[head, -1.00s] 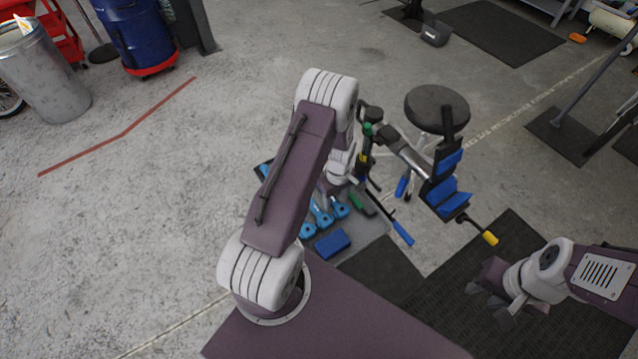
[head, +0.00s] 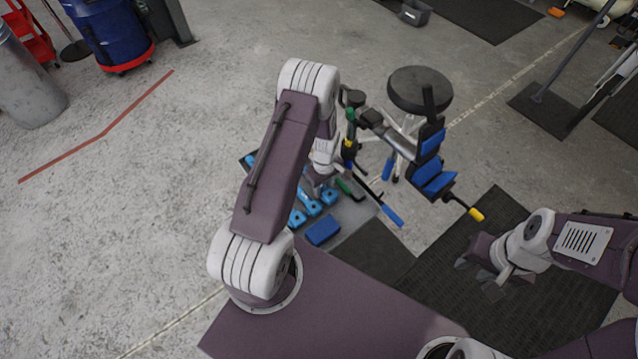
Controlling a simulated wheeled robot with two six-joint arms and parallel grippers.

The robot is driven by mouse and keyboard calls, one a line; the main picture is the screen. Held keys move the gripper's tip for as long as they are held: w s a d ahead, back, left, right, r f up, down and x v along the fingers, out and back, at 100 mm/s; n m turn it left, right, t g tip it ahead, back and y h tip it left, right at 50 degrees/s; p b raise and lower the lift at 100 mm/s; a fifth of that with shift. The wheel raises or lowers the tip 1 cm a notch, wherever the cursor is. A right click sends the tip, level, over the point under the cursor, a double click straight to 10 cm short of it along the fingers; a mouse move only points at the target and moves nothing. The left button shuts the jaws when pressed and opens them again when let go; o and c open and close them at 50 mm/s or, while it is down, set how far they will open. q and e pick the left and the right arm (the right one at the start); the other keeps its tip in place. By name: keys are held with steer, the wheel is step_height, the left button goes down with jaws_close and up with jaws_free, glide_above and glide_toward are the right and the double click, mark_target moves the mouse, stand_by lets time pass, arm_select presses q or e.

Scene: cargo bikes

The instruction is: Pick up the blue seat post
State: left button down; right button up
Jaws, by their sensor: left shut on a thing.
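My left arm comes in from the left and bends down over a grey tray (head: 352,210) on the floor. My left gripper (head: 316,187) is partly hidden behind its own arm and wrist, low over the tray. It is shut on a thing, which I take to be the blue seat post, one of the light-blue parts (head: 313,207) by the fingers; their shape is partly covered. A darker blue block (head: 323,230) lies at the tray's near edge. My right gripper (head: 478,277) is at the lower right, open and empty over a dark mat.
A bike repair stand (head: 400,145) with blue-padded clamp stands just right of my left gripper, with a round black stool (head: 420,90) behind. A blue barrel (head: 108,30) and metal bin (head: 28,90) stand at far left.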

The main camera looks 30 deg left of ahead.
arm_select(q)
step_height(320, 180, up, 3)
steer(key=shift+w+r, duration=0.1)
steer(key=s+d+r+b, duration=0.1)
steer(key=s+d+r, duration=0.2)
steer(key=d+r, duration=0.4)
steer(key=d, duration=0.4)
steer(key=shift+d, duration=0.15)
